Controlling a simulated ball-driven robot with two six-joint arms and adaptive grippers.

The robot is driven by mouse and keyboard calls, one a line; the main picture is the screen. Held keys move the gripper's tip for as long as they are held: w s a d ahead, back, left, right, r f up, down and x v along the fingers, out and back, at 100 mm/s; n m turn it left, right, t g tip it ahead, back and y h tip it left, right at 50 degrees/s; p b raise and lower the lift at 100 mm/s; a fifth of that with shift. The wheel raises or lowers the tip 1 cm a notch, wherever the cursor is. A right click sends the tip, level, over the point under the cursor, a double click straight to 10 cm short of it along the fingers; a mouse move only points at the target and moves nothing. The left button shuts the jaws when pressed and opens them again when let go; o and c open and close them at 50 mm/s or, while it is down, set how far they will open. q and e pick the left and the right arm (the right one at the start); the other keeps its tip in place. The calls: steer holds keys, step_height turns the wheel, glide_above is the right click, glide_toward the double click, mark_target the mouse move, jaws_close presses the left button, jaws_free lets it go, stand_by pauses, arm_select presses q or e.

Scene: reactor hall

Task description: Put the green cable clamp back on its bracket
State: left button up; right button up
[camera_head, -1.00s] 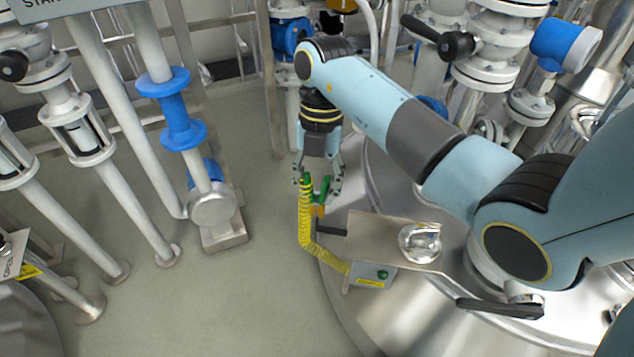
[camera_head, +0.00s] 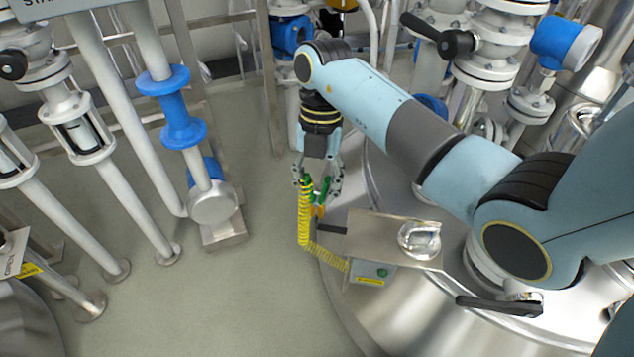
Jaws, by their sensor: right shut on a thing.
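The green cable clamp (camera_head: 322,187) is between the fingers of my right gripper (camera_head: 317,182), which is shut on it. A small orange-yellow part (camera_head: 319,211) shows just below the clamp. A dark bar (camera_head: 331,230) sticks out left from the box below it. I cannot tell whether either is the bracket, or whether the clamp touches it. My left gripper is not in view.
A steel plate (camera_head: 390,237) above the box carries a shiny round clear object (camera_head: 419,239). A large steel vessel top (camera_head: 420,310) lies beneath. Pipes with a blue fitting (camera_head: 181,120) stand at left, and valves (camera_head: 487,45) at upper right. The floor (camera_head: 215,300) at lower left is open.

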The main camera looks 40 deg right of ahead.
mark_target(317, 200)
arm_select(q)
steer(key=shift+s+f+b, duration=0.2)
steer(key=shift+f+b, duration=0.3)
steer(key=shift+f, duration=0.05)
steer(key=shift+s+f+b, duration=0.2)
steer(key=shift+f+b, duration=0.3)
arm_select(e)
steer(key=shift+d+x, duration=0.2)
steer(key=shift+x, duration=1.15)
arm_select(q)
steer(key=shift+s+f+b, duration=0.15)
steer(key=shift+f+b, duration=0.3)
arm_select(e)
steer(key=shift+w+f, duration=0.2)
steer(key=shift+f, duration=0.45)
steer(key=o, duration=1)
steer(key=shift+o, duration=0.2)
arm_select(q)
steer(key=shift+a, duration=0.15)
arm_select(e)
steer(key=shift+r, duration=0.15)
steer(key=s+v, duration=0.1)
steer(key=v, duration=0.6)
steer(key=shift+w, duration=0.5)
steer(key=shift+r, duration=0.15)
